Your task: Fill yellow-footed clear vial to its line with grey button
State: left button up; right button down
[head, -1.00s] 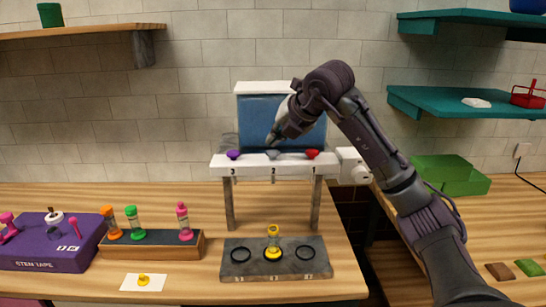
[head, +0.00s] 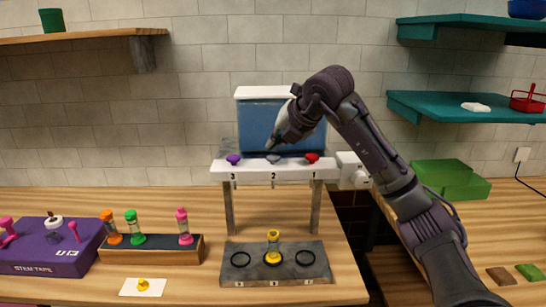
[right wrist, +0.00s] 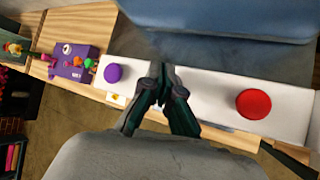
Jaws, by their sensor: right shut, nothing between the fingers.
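The clear vial with a yellow foot (head: 273,246) stands upright in the middle ring of the dark tray (head: 235,274), below the dispenser's spout marked 2. Its line and fill level are too small to tell. The grey button (head: 273,158) sits on the white dispenser ledge between a purple button and a red button. My right gripper (head: 269,147) is shut and empty, pointing down at the grey button, with its tips at or just above it; contact cannot be told. In the right wrist view its fingers (right wrist: 161,78) hide the grey button. My left gripper is not in view.
The purple button (head: 233,159) and red button (head: 312,158) flank the gripper closely. A blue tank (head: 258,123) stands right behind. A wooden rack (head: 150,256) with several coloured vials and a purple box (head: 45,255) stand at left. A yellow piece (head: 143,285) lies on a white card.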

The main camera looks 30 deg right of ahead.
aim_at(275, 157)
jog(key=shift+f, duration=0.1)
jog(key=shift+f+b, duration=0.3)
jog(key=shift+f, duration=0.05)
jog(key=shift+f+b, duration=0.45)
jog(key=shift+f, duration=0.15)
dwell(0.8)
dwell(0.3)
jog(key=shift+r+p, duration=0.85)
jog(key=shift+r, duration=0.2)
notch_tip(275, 157, up, 5)
jog(key=p, duration=0.4)
